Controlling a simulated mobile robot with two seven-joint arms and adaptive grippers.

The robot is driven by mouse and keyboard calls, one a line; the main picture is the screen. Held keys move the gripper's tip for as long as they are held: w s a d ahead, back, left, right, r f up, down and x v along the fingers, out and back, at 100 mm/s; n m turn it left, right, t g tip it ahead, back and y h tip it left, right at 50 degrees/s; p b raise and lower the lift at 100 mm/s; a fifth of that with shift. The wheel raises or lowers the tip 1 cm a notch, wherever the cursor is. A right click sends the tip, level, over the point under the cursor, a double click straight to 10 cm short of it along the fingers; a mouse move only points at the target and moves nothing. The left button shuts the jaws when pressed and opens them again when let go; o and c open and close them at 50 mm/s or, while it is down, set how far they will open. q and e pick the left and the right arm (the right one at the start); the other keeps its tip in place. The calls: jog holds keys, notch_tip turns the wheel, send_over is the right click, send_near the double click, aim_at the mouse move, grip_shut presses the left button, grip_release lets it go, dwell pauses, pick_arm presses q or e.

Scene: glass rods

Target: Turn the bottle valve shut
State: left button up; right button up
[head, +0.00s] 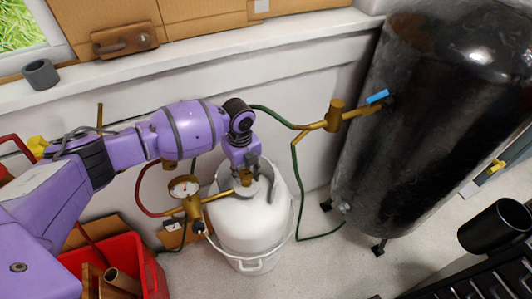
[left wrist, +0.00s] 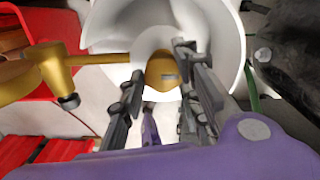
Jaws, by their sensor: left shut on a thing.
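The white gas bottle (head: 262,228) stands upright on the floor in the middle of the head view. Its brass valve (head: 246,178) is on top, partly hidden by my left gripper (head: 248,168). In the left wrist view the brass valve (left wrist: 161,70) sits between the two dark fingers of my left gripper (left wrist: 160,85), with the white bottle top (left wrist: 222,50) around it. My left gripper is shut on the valve from above. A brass regulator with a round gauge (head: 185,188) is joined to the valve's left side. My right gripper is not in view.
A big black tank (head: 415,130) stands at the right, with a brass fitting (head: 333,117) and green hose beside it. A red crate (head: 125,265) holding pieces is at the lower left. A black cylinder (head: 495,228) is at the lower right. A white wall ledge runs behind.

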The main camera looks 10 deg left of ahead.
aim_at(245, 176)
pick_arm(q)
jog(key=o, duration=1)
jog(key=shift+s+f, duration=0.15)
jog(key=shift+s, duration=0.1)
jog(key=shift+o, duration=0.4)
jog(key=shift+w, duration=0.1)
jog(key=shift+r, duration=0.35)
notch_tip(245, 176, up, 12)
jog(key=shift+f, duration=0.25)
